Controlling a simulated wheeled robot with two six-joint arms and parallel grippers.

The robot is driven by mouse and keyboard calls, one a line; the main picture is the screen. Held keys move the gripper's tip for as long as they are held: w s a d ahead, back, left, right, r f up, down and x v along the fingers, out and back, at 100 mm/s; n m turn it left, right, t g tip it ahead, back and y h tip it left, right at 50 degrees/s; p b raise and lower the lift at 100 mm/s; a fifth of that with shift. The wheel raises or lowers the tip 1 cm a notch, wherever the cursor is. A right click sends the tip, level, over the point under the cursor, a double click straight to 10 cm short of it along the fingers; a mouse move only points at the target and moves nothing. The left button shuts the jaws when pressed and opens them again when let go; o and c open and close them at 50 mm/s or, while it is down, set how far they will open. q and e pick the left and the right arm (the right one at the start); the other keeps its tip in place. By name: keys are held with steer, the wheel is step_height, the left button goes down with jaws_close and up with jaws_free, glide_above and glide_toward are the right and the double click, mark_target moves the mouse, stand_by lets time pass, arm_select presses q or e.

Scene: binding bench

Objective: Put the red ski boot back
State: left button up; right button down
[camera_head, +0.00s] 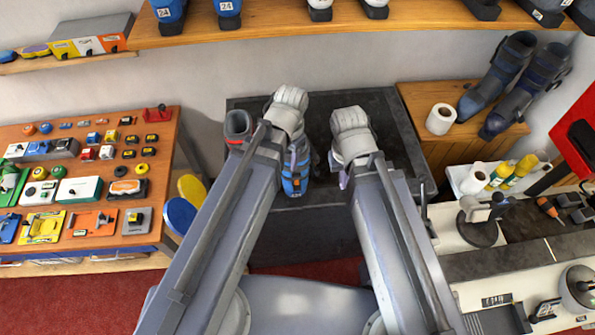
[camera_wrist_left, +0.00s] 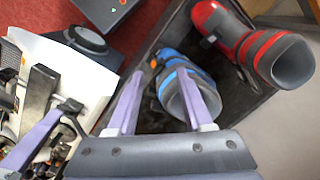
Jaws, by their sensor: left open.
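The red ski boot (camera_head: 237,124) stands on the dark bench in the head view, its lower part hidden behind my left arm. In the left wrist view the red boot (camera_wrist_left: 243,35) shows at the upper right, with its grey open cuff toward the camera. A blue ski boot (camera_head: 296,182) is beside it; it also shows in the left wrist view (camera_wrist_left: 178,65). My left gripper (camera_wrist_left: 158,73) is open and empty, its fingers in front of the blue boot and to the left of the red one. My right gripper (camera_head: 345,182) hangs over the bench; its jaws are unclear.
The dark bench (camera_head: 395,125) has free room to the right of the boots. A shelf (camera_head: 270,22) above holds several boots. A wooden stand (camera_head: 425,95) at right carries a paper roll (camera_head: 440,118) and a dark blue boot pair (camera_head: 510,85). A tool board (camera_head: 165,140) stands left.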

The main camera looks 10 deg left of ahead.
arm_select(q)
steer(key=s+d+n, duration=0.3)
steer(key=s+d, duration=0.1)
steer(key=s, duration=0.1)
steer(key=shift+d, duration=0.15)
step_height(320, 180, down, 23)
steer(key=b, duration=2.2)
steer(key=shift+r+b, duration=0.2)
steer(key=shift+b, duration=0.15)
